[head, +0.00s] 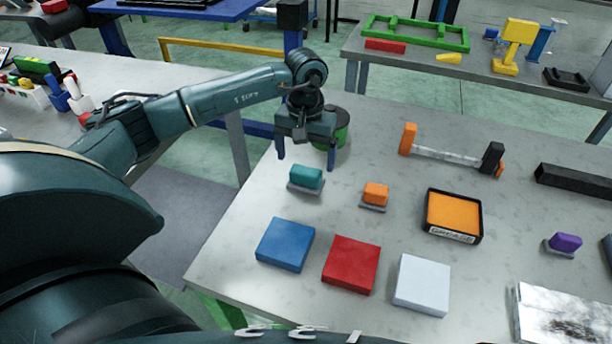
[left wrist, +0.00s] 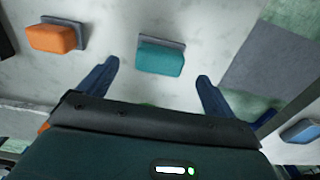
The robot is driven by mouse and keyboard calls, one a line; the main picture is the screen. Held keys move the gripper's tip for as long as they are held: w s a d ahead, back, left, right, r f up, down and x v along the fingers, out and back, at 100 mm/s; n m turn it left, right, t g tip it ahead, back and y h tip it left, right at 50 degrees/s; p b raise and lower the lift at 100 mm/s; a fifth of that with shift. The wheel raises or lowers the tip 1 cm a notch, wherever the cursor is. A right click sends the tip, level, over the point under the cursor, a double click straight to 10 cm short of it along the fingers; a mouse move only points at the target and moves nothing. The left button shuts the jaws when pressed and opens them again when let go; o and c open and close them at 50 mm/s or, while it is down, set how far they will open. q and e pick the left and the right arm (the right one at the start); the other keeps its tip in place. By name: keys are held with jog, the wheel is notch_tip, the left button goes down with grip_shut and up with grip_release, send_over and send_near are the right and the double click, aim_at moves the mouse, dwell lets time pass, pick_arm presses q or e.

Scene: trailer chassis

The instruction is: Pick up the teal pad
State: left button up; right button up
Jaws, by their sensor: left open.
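The teal pad (head: 307,177) sits on a small grey base on the table, near its left edge. In the left wrist view the teal pad (left wrist: 160,58) lies ahead of the fingertips, roughly between their lines. My left gripper (head: 305,163) is open and empty, with its fingers pointing down above and just behind the pad. It also shows in the left wrist view (left wrist: 160,72), its two blue fingers spread apart and not touching the pad. My right gripper is not in view.
An orange pad (head: 376,194) stands right of the teal one. Blue (head: 285,244), red (head: 351,264) and white (head: 421,284) blocks lie in front. An orange-filled tray (head: 453,214) is further right. A dark green cylinder (head: 341,128) stands behind my left gripper.

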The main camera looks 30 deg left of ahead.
aim_at(306, 170)
pick_arm(q)
jog(key=shift+w+a+f+p, duration=0.15)
jog(key=shift+f+p, duration=0.7)
jog(key=shift+f, duration=1.8)
jog(key=c, duration=1.1)
notch_tip(306, 170, up, 10)
jog(key=shift+r+b, duration=0.1)
jog(key=shift+b, duration=0.9)
jog(key=shift+c, duration=0.2)
jog(key=o, duration=0.5)
jog(key=c, duration=0.3)
